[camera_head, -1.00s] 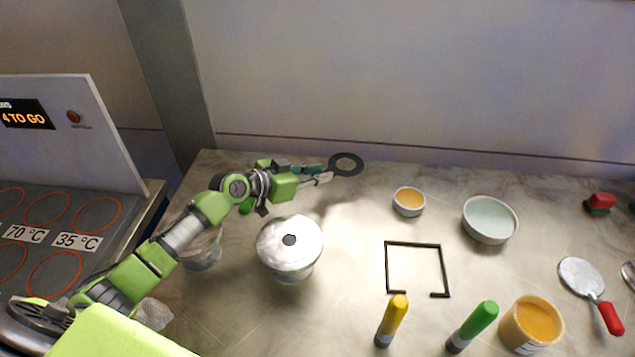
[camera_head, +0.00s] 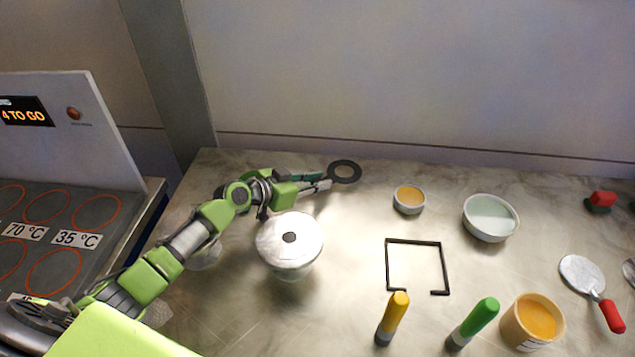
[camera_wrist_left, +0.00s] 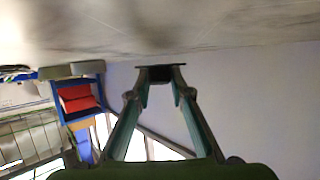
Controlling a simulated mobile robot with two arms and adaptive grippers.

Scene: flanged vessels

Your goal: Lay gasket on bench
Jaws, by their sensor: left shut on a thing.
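The gasket is a flat dark ring (camera_head: 345,172) near the back of the bench (camera_head: 340,270) in the head view. My left gripper (camera_head: 325,180) reaches in from the left and is shut on the ring's left edge. In the left wrist view the fingertips (camera_wrist_left: 160,73) close on a dark piece, seen edge-on. The ring appears close to the bench top, but I cannot tell whether it touches. My right gripper is not in view.
A lidded metal vessel (camera_head: 290,245) stands below my left arm. A small orange bowl (camera_head: 409,200) and a pale bowl (camera_head: 490,218) stand to the right. A black open frame (camera_head: 417,242), a yellow marker (camera_head: 392,319) and a green marker (camera_head: 473,324) are nearer. The bench between vessel and frame is clear.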

